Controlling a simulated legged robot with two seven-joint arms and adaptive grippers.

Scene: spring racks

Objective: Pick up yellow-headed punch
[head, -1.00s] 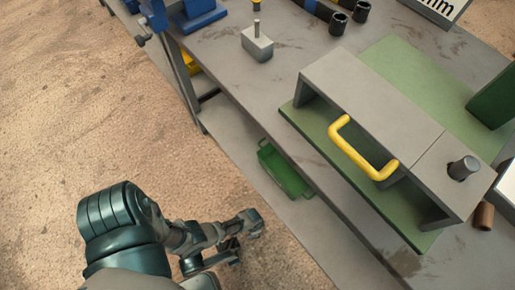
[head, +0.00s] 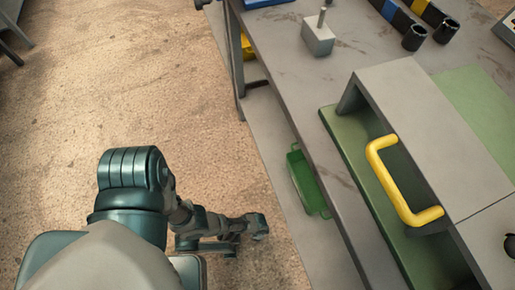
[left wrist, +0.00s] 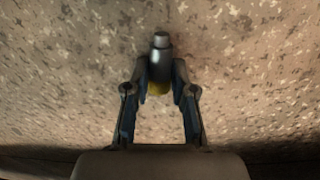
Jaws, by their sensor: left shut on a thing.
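In the left wrist view my left gripper (left wrist: 160,90) is shut on the yellow-headed punch (left wrist: 160,62). The punch shows as a dark cylinder with a stepped grey end pointing away from the gripper. The punch is too small to make out there. My right gripper is not in view.
A grey box with a yellow handle (head: 381,175) stands on a green plate on the bench. A grey block with a pin (head: 318,40) and dark cylinders (head: 414,38) lie farther back. A green tray (head: 303,181) sits on the lower shelf.

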